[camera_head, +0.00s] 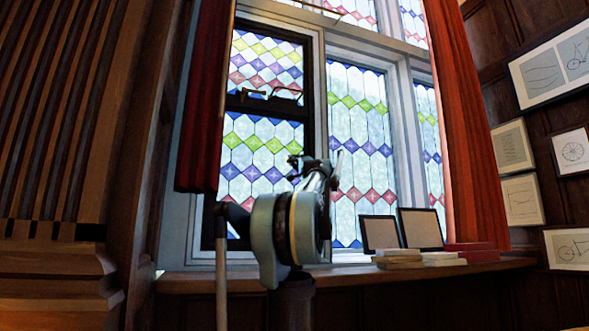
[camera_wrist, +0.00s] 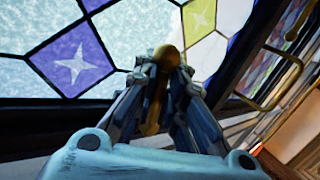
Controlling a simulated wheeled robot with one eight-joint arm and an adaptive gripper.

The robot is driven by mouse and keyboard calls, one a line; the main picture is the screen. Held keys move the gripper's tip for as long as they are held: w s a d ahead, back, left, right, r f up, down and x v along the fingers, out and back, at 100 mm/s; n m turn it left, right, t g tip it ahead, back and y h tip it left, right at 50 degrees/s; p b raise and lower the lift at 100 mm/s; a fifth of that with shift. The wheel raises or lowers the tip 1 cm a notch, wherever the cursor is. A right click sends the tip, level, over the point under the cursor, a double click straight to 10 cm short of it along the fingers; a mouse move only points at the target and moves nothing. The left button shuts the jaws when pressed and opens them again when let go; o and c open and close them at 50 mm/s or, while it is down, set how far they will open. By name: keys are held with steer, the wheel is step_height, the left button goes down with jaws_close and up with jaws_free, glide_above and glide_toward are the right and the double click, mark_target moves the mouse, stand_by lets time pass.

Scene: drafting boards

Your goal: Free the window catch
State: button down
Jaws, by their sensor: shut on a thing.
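The stained-glass window has a dark-framed sash (camera_head: 309,115) at its left. In the wrist view, my gripper (camera_wrist: 166,78) is shut on a brass catch (camera_wrist: 166,55), with its rounded end showing above the fingers and part of its shaft between them. The dark sash edge (camera_wrist: 40,115) runs behind the fingers. In the head view, my gripper (camera_head: 302,166) is at the right side of this sash, and the catch in its grip cannot be made out there.
A bar-like handle (camera_head: 272,93) on the sash's crossbar also shows in the wrist view (camera_wrist: 278,88), apart from my gripper. Red curtains (camera_head: 207,95) hang on both sides.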

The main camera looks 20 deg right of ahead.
steer(key=shift+r+m+t+h, duration=0.15)
steer(key=shift+r+m+h, duration=0.1)
steer(key=shift+m+h, duration=0.75)
steer(key=shift+r+m+t+h, duration=0.2)
steer(key=shift+m+h, duration=0.5)
steer(key=shift+m, duration=0.5)
steer(key=shift+r, duration=0.1)
steer(key=c, duration=1.9)
jaws_free()
steer(key=v, duration=1.2)
